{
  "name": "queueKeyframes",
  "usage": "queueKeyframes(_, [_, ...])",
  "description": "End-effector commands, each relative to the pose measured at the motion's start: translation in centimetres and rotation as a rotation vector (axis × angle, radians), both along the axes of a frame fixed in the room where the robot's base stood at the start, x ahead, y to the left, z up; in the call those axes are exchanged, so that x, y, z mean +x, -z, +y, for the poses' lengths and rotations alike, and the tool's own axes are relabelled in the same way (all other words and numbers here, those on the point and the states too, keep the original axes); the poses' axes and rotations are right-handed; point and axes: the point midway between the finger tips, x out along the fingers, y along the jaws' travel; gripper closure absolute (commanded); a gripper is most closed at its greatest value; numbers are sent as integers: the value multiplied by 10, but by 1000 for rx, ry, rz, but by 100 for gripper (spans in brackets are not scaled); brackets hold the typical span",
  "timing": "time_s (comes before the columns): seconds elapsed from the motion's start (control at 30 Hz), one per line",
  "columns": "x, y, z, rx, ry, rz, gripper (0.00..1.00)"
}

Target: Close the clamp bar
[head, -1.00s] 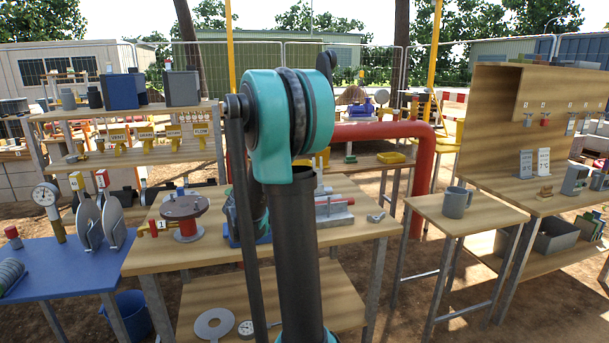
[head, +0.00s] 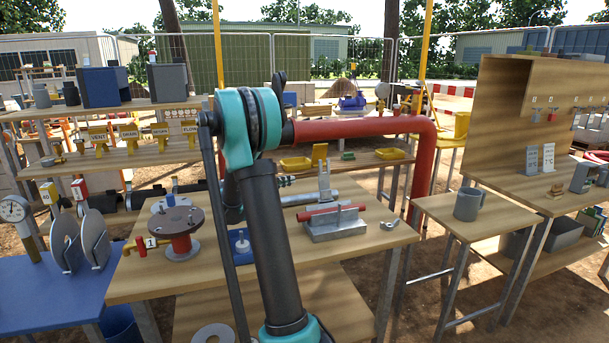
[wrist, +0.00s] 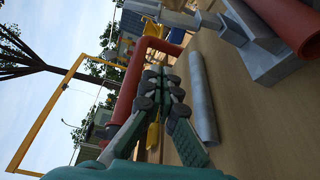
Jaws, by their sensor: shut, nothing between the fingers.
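The clamp is a grey block (head: 335,230) on the wooden bench, with a red pipe (head: 328,212) lying across it. A pale grey bar (head: 324,182), which looks like the clamp bar, stands up at its back, raised off the pipe. In the sideways wrist view, the bar (wrist: 172,14), block (wrist: 262,62) and red pipe (wrist: 292,25) show at the upper right, partly cut off. My gripper (wrist: 172,84) is shut and empty. It is near a grey rod (wrist: 202,98), left of the clamp and apart from the bar. My arm partly hides the gripper in the head view.
A red flanged spool (head: 180,232) and a blue-based fixture (head: 240,243) stand left of the clamp. A wing nut (head: 389,224) lies to its right. A grey mug (head: 468,204) stands on the side table. A large red pipe (head: 360,128) runs behind the bench.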

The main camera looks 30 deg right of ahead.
Motion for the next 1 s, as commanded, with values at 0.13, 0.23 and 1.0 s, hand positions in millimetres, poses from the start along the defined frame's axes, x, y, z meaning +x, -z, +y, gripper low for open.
queueKeyframes(0.13, [1, 0, -6, -5, 2, 1, 100])
queueKeyframes(0.23, [2, 1, -18, -5, 4, 1, 100])
queueKeyframes(1.0, [-25, -1, -91, -3, 0, 1, 100])
